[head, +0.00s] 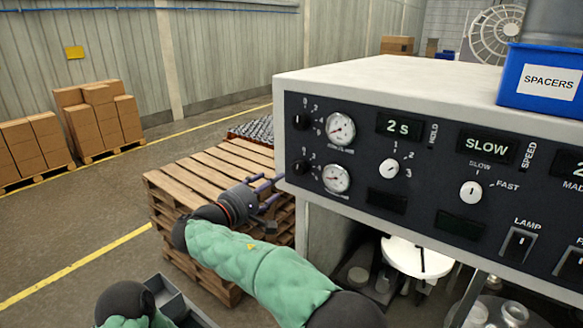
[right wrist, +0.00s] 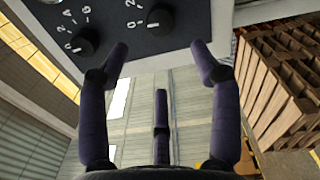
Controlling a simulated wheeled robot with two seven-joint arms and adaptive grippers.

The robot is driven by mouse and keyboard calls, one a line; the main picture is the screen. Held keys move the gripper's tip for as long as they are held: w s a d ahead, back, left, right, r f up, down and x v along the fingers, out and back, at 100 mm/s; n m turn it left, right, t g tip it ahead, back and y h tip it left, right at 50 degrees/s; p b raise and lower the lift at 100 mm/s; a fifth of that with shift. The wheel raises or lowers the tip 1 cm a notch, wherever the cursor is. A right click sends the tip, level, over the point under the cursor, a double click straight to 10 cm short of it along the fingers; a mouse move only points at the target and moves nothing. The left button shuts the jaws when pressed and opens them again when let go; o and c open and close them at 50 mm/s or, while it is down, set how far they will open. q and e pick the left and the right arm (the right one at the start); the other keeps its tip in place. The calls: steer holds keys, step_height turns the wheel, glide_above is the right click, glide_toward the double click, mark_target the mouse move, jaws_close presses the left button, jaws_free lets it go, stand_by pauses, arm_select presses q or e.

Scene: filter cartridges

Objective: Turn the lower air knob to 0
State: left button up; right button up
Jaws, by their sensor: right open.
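The lower air knob (head: 299,167) is a black dial at the left end of the dark control panel (head: 440,222), below a similar upper knob (head: 301,122). A pale mark on the lower knob seems to face the 0 side. My right gripper (head: 264,193) is open and empty, left of and below the lower knob, apart from it. In the wrist view its fingers (right wrist: 160,62) are spread below the knobs. My left gripper is not in view.
Two round gauges (head: 340,128) sit right of the black knobs. White knobs (head: 390,171) and switches lie further right. A blue SPACERS bin (head: 540,82) stands on the machine top. Stacked wooden pallets (head: 205,170) are behind my right gripper. The aisle at left is clear.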

mark_target(297, 170)
steer(key=w+d+n+p, duration=0.3)
steer(key=w+d+n, duration=0.1)
steer(key=w, duration=0.1)
steer(key=w+d+n+p, duration=0.2)
steer(key=w, duration=0.1)
steer(key=shift+w+d+p, duration=0.1)
steer(key=shift+d+p, duration=0.2)
steer(key=shift+w+d+f, duration=0.15)
steer(key=shift+w+d, duration=0.25)
steer(key=shift+w, duration=0.15)
steer(key=shift+c, duration=0.3)
steer(key=c, duration=1.1)
steer(key=shift+n, duration=0.4)
